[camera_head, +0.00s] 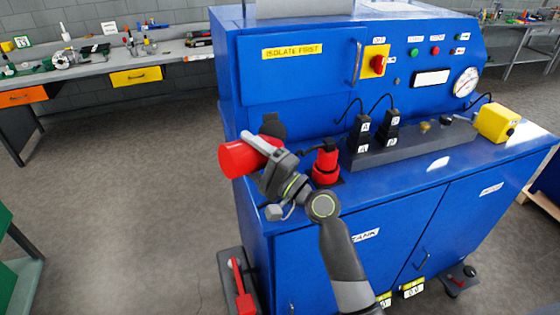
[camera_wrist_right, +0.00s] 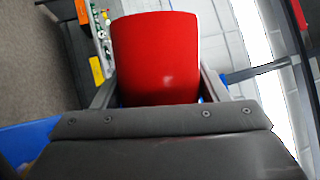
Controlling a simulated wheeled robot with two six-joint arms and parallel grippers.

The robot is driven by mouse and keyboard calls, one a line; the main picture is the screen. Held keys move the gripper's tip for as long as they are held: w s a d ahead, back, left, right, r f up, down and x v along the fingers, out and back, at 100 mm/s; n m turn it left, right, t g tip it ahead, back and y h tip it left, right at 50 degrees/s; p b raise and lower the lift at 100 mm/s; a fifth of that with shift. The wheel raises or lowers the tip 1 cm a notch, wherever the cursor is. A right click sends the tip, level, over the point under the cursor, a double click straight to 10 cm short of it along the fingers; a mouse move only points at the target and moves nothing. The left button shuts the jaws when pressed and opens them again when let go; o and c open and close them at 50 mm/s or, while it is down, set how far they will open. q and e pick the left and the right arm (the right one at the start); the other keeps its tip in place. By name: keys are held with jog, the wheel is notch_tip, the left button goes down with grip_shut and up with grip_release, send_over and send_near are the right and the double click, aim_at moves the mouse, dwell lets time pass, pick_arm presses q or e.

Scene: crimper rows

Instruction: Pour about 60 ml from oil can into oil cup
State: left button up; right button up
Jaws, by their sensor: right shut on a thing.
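My right gripper (camera_head: 268,163) is shut on a red can (camera_head: 237,160), which I take to be the oil can. The can lies tipped well over, close to horizontal, above the left end of the blue bench top. In the right wrist view the red can (camera_wrist_right: 156,58) sits between the two fingers. A dark rounded thing (camera_head: 272,126) shows just behind the gripper; I cannot tell whether it is the oil cup or part of the can. No stream of oil is visible. My left gripper is not in view.
A red fitting (camera_head: 326,165) with a dark top stands close to the right of my gripper. Black plugs (camera_head: 361,133) stand on a grey block, with a yellow box (camera_head: 497,123) further right. The blue cabinet panel (camera_head: 290,90) rises behind.

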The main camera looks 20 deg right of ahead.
jog(key=shift+r, duration=0.15)
dwell(0.4)
jog(key=shift+a+f+n+g+b, duration=0.15)
jog(key=shift+f+n+g+b, duration=0.4)
jog(key=shift+f+n, duration=0.35)
jog(key=shift+a+r+n+p, duration=0.1)
jog(key=shift+r+n+p, duration=0.6)
jog(key=shift+r+p, duration=0.3)
jog(key=shift+r+n+g+p, duration=0.1)
jog(key=shift+n+g+p, duration=0.25)
jog(key=shift+n+p, duration=0.05)
jog(key=shift+s, duration=0.15)
jog(key=shift+n+g, duration=0.4)
jog(key=shift+n, duration=0.6)
